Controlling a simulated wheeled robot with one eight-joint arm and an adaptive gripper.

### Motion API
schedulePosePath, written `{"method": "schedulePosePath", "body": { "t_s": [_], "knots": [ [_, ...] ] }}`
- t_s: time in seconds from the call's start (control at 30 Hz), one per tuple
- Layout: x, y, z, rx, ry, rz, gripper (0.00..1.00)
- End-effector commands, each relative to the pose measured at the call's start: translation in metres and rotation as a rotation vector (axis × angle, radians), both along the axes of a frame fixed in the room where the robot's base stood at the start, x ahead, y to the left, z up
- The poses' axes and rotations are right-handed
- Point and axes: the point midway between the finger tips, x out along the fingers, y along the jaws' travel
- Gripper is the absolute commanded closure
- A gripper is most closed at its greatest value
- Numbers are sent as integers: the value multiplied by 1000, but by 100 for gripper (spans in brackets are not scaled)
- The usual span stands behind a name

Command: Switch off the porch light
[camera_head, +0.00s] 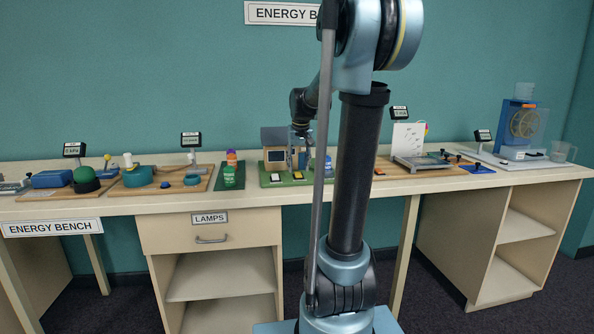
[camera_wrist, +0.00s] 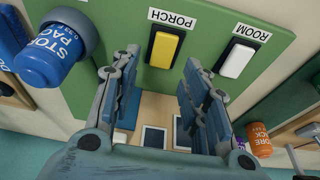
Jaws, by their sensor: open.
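The yellow PORCH switch (camera_wrist: 165,49) is on the green board (camera_wrist: 285,50) in the wrist view, beside its white label. The white ROOM switch (camera_wrist: 237,60) is to its right. In the head view the porch switch (camera_head: 298,175) is small, and its rocker tilt cannot be told. The model house (camera_head: 274,138) stands on the same board; part of its front (camera_wrist: 154,112) shows between my fingers in the wrist view. My gripper (camera_wrist: 160,72) is open and empty, its fingertips pointing toward the porch switch. It also shows in the head view (camera_head: 301,132), at the house. Whether the porch lamp is lit is unclear.
A blue STORE PACK bottle (camera_wrist: 52,58) stands close to the left finger in the wrist view. An orange-capped pack (camera_wrist: 258,140) is at lower right. The long bench (camera_head: 120,208) carries other energy models on both sides. My arm covers the bench's middle right.

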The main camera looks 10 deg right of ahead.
Motion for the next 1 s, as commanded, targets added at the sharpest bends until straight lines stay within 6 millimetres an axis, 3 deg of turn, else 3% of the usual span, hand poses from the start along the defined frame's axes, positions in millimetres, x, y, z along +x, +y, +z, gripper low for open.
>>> {"method": "schedulePosePath", "body": {
  "t_s": [0.3, 0.5, 0.7, 1.0],
  "knots": [
    [-16, 0, 54, 0, 1, 0, 58],
    [-24, 0, 79, 0, 1, 0, 58],
    [-27, 0, 90, 0, 1, 0, 58],
    [-27, 0, 91, 0, 1, 0, 58]
  ]
}}
